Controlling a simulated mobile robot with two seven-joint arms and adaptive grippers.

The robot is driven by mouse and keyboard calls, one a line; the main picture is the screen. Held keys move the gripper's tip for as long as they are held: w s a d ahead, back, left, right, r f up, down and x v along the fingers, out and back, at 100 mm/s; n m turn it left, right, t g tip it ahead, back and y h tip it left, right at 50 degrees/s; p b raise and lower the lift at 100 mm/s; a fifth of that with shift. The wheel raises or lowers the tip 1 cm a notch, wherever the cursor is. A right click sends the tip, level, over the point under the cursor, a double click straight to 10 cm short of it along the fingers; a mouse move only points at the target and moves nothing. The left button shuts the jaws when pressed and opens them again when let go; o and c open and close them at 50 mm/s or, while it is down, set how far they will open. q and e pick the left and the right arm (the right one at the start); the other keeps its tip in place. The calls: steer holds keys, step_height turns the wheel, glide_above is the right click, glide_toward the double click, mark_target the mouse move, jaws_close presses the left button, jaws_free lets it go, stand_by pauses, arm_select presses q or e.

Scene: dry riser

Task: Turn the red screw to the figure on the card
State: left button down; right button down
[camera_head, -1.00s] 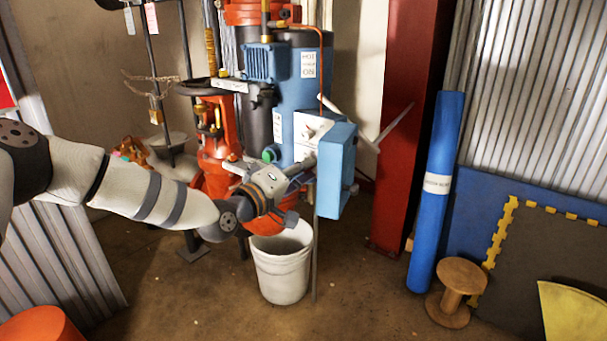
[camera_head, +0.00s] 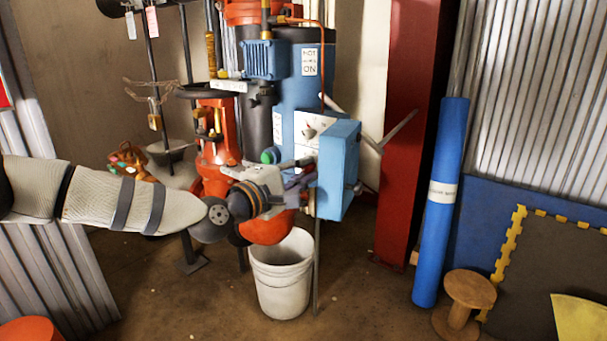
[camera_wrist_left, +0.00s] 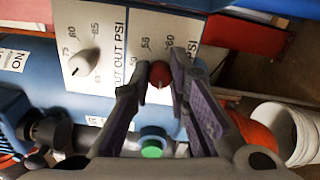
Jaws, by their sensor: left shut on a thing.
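The red screw (camera_wrist_left: 159,75) sits on the white dial plate (camera_wrist_left: 120,110), between the two purple-grey fingertips of my left gripper (camera_wrist_left: 160,64) in the left wrist view. The fingers are shut on it. Figures such as 55 and 60 are printed around the screw. In the head view my left gripper (camera_head: 306,176) reaches the side of the blue box (camera_head: 339,165) and hides the screw. I cannot make out a card with a readable target figure. My right gripper is not in view.
A white bucket (camera_head: 282,280) stands below the gripper. A red valve body (camera_head: 213,150) and a blue tank (camera_head: 298,85) stand close behind. A green button (camera_wrist_left: 152,148) is below the fingers. A red column (camera_head: 405,130) and blue roll (camera_head: 440,205) stand right.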

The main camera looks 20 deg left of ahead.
arm_select(q)
steer(key=shift+f, duration=0.15)
stand_by(0.3)
steer(key=c, duration=1.5)
jaws_free()
steer(key=shift+s, duration=0.1)
steer(key=v, duration=1.2)
